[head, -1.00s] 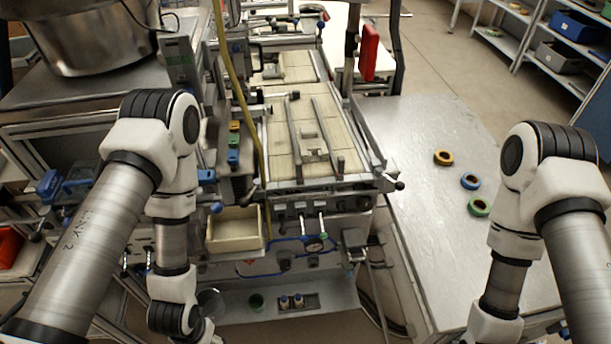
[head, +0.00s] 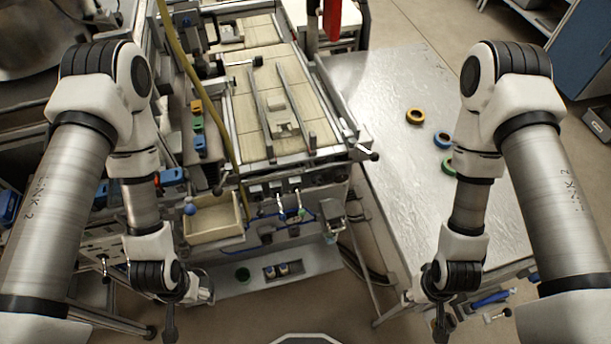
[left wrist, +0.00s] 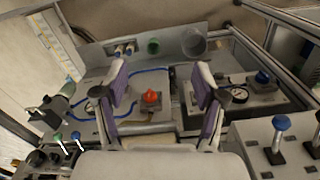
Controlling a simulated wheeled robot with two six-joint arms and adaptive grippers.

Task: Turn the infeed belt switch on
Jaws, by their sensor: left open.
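The machine's front panel (head: 290,183) carries small levers, two of them side by side (head: 280,200) with pale shafts. In the left wrist view, two levers with green and blue tips (left wrist: 70,137) stand at the lower left. A red knob (left wrist: 150,97) shows between my left fingers, farther off, and blue-topped levers (left wrist: 280,123) stand at the right. I cannot tell which one is the infeed belt switch. My left gripper (left wrist: 160,75) is open and empty, apart from the controls. My right gripper (head: 440,325) hangs at lower right, seen edge-on; its opening is unclear.
The pale conveyor belt (head: 246,112) runs behind the panel. A cream bin (head: 214,222) sits left of the levers. A yellow hose (head: 190,70) crosses the machine's left side. The metal table (head: 385,95) at right holds several tape reels.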

